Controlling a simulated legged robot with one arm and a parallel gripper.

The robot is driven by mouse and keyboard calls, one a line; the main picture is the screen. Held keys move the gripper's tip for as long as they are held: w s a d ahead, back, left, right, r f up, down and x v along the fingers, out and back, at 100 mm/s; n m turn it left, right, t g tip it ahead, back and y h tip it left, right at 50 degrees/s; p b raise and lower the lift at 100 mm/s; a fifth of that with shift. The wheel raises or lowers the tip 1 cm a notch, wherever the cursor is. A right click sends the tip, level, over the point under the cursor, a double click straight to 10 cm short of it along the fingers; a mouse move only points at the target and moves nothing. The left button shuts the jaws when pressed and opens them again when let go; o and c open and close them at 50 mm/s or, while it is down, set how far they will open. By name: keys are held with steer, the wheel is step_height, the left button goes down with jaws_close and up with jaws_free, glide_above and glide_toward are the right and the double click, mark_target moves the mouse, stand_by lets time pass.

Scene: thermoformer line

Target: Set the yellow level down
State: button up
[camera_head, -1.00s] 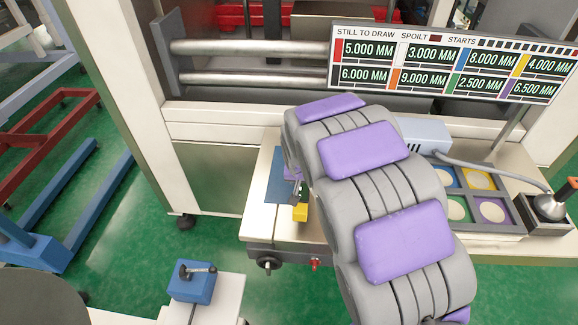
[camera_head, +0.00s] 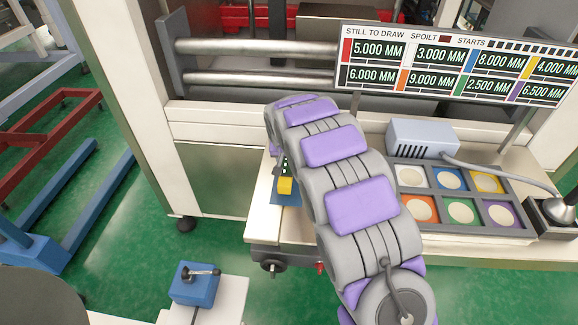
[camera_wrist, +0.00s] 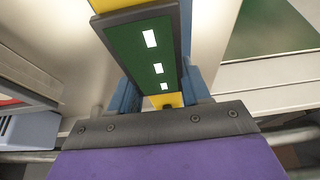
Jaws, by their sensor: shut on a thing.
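The yellow level (camera_head: 285,186) shows in the head view as a small yellow end with a dark, white-marked strip, left of my arm and over a blue patch (camera_head: 276,201) on the cream bench. Whether it touches the surface cannot be told. In the wrist view the level (camera_wrist: 140,45) is a long yellow bar with a dark green face and white marks. My gripper (camera_wrist: 160,90) has its blue fingers on both sides of the bar, shut on it. In the head view my arm hides most of the gripper.
A tray (camera_head: 490,234) of coloured squares with pale discs lies right of my arm, beside a grey-blue box (camera_head: 422,138) with a cable. A display board (camera_head: 455,65) stands behind. A blue block with a lever (camera_head: 194,284) sits at front left. The bench edge is near the level.

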mark_target(288, 166)
step_height(288, 166, down, 3)
steer(key=shift+a+b, duration=0.15)
steer(key=shift+b, duration=0.15)
steer(key=shift+d, duration=0.75)
steer(key=o, duration=0.9)
steer(key=shift+o, duration=1.4)
steer(key=shift+a, duration=0.3)
steer(key=shift+o, duration=0.5)
steer(key=shift+a+f, duration=0.1)
steer(key=shift+a, duration=0.2)
steer(key=shift+d, duration=0.3)
steer(key=shift+d+r, duration=0.15)
steer(key=shift+r, duration=0.25)
steer(key=p+v, duration=0.2)
steer(key=v, duration=0.9)
steer(key=shift+s+r, duration=0.15)
steer(key=shift+r, duration=0.15)
steer(key=s+d+r+g, duration=0.2)
steer(key=s+d+r, duration=0.1)
steer(key=s+d, duration=0.6)
steer(key=s+d+r+g, duration=0.1)
steer(key=s+d+r, duration=0.2)
steer(key=s+d, duration=0.65)
steer(key=s+g, duration=0.3)
steer(key=s, duration=2.4)
steer(key=shift+d+f, duration=0.2)
steer(key=shift+d, duration=0.1)
